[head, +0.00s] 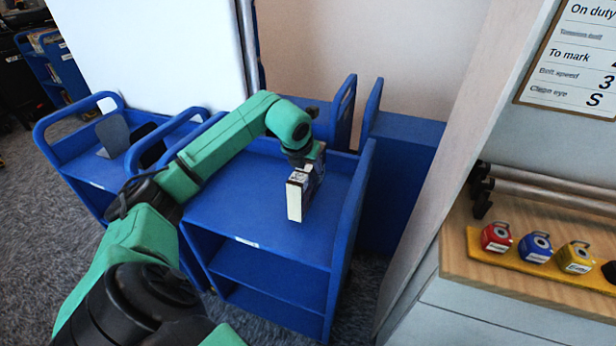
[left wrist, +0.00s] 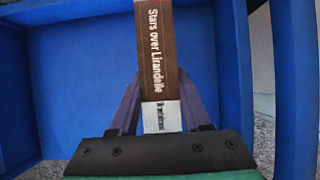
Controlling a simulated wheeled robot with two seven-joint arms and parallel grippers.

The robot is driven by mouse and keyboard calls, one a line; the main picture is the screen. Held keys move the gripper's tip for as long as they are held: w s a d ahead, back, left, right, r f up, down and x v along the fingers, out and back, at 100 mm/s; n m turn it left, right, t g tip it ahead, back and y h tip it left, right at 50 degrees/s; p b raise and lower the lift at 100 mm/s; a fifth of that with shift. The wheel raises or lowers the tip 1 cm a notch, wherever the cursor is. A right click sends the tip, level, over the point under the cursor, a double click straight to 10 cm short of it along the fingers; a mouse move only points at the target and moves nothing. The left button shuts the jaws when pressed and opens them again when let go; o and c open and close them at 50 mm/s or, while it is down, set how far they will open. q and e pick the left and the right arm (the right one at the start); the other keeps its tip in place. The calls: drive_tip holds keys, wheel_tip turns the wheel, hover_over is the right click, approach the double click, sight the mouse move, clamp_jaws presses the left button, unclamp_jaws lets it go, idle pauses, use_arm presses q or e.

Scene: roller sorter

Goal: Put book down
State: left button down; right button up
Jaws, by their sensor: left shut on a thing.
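The book (head: 296,197) is upright over the top shelf of a blue cart (head: 240,212), near the cart's right side. Its pale page edge faces me in the head view. In the left wrist view its brown spine (left wrist: 155,50) reads "Stars over Lirandelle", with a white label at the lower end. My left gripper (left wrist: 156,108) is shut on the book, one finger on each side. In the head view the gripper (head: 312,160) is partly hidden behind the book. I cannot tell whether the book's bottom touches the shelf. My right gripper is not in view.
The cart's raised right side panel (head: 350,230) stands close to the book. Its shelf is bare to the left. Another blue cart (head: 85,165) with a grey bookend (head: 113,136) stands at left. A wooden counter (head: 530,265) with red, blue and yellow stampers is at right.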

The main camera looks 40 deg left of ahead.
sight(300, 175)
use_arm(q)
wheel_tip(300, 175, down, 4)
drive_tip(key=shift+s+d+r, duration=0.1)
drive_tip(key=shift+s+r, duration=0.05)
drive_tip(key=shift+r, duration=0.05)
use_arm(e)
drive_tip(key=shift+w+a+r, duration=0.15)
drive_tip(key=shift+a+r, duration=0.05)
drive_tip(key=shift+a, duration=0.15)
use_arm(q)
drive_tip(key=shift+c, duration=1.8)
unclamp_jaws()
drive_tip(key=shift+f, duration=0.1)
drive_tip(key=shift+s+r, duration=0.15)
drive_tip(key=shift+r, duration=0.25)
drive_tip(key=b+v, duration=0.1)
drive_tip(key=v, duration=1)
drive_tip(key=shift+s+d+r+b, duration=0.1)
drive_tip(key=shift+s+b, duration=0.05)
drive_tip(key=shift+b, duration=0.2)
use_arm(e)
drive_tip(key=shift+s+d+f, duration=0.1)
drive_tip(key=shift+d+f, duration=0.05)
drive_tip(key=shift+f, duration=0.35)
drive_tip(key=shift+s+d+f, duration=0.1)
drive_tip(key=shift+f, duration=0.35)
